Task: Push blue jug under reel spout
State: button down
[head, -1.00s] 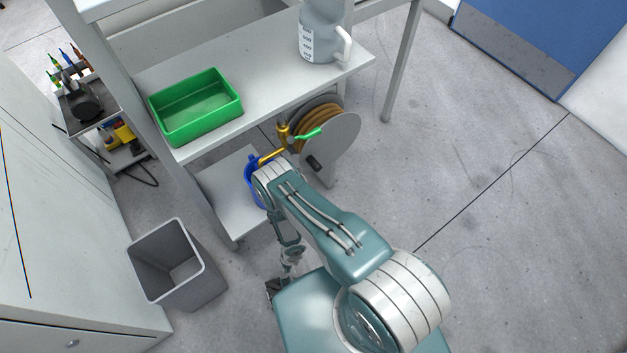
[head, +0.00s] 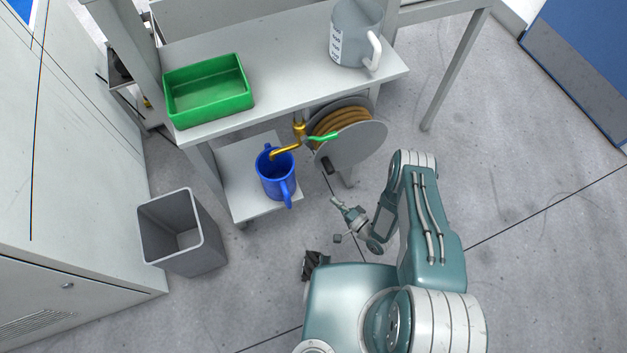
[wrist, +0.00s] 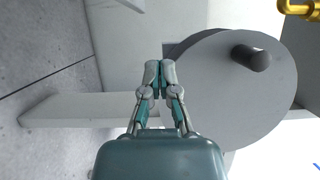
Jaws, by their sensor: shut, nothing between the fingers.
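The blue jug (head: 275,178) stands upright on the low shelf, with its handle towards the front. The brass reel spout (head: 285,150) reaches left from the hose reel (head: 349,141), and its end is over the jug's mouth in the head view. My gripper (head: 337,204) is in front of the reel, to the right of the jug and apart from it. In the wrist view my gripper (wrist: 160,68) has its fingertips together with nothing between them. The reel disc (wrist: 232,95) is on the right there, and a bit of brass (wrist: 300,9) shows at the top right.
A green tray (head: 232,108) and a grey measuring jug (head: 352,35) stand on the upper shelf. A grey bin (head: 193,261) stands on the floor at the left, beside the cabinet. The low shelf (head: 238,206) has a bare front edge. The floor to the right is clear.

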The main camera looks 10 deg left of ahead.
jog(key=w+a, duration=0.5)
jog(key=a, duration=0.7)
jog(key=shift+a, duration=0.25)
jog(key=shift+s+a+f, duration=0.1)
jog(key=shift+s+a, duration=0.05)
jog(key=shift+a, duration=0.45)
jog(key=shift+s+a, duration=0.1)
jog(key=shift+a, duration=0.45)
jog(key=shift+d, duration=0.15)
